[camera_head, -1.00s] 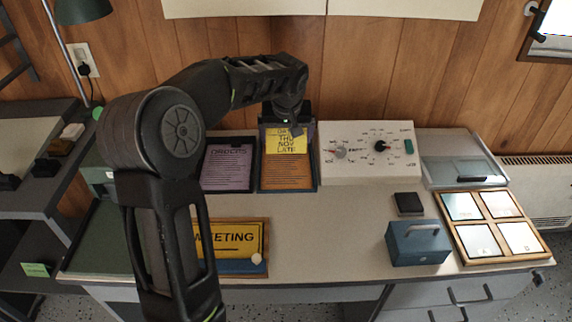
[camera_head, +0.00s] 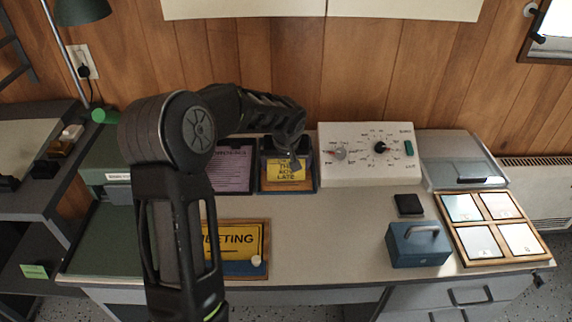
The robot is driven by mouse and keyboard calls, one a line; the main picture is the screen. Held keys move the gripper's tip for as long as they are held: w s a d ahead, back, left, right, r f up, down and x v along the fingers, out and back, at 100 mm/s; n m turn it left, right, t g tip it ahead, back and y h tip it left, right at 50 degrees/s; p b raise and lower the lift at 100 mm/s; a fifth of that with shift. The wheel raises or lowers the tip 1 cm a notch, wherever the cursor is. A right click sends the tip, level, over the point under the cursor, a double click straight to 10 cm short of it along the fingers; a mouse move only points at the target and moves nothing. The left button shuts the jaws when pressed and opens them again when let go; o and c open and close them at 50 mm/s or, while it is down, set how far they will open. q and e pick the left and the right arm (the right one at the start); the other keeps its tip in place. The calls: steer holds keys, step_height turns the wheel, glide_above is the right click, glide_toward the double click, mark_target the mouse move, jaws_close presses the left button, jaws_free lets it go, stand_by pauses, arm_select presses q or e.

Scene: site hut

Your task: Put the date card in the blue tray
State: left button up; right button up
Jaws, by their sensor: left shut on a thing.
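The date card (camera_head: 285,171) is a yellow card with black print, partly legible as "THU", "NOV" and "LATE". My left gripper (camera_head: 295,163) is shut on it near its upper right part. The card is in front of or over a dark-framed tray (camera_head: 260,186) with an orange sheet; I cannot tell whether it touches the sheet. A yellow "MEETING" card (camera_head: 238,240) lies in a wood-edged holder at the front left, with a blue strip (camera_head: 240,267) below it. My left arm hides its left end. I cannot tell which holder is the blue tray. My right gripper is not in view.
A tray with a purple sheet (camera_head: 232,167) stands left of the orange one. A white dial panel (camera_head: 368,167) stands close on the right. A blue box (camera_head: 418,246), a black pad (camera_head: 408,205) and a wooden four-panel frame (camera_head: 465,250) are farther right. The desk's middle (camera_head: 330,230) is clear.

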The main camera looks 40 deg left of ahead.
arm_select(q)
steer(key=shift+f, duration=0.15)
steer(key=o, duration=1)
steer(key=shift+c, duration=0.2)
steer(key=v, duration=1.2)
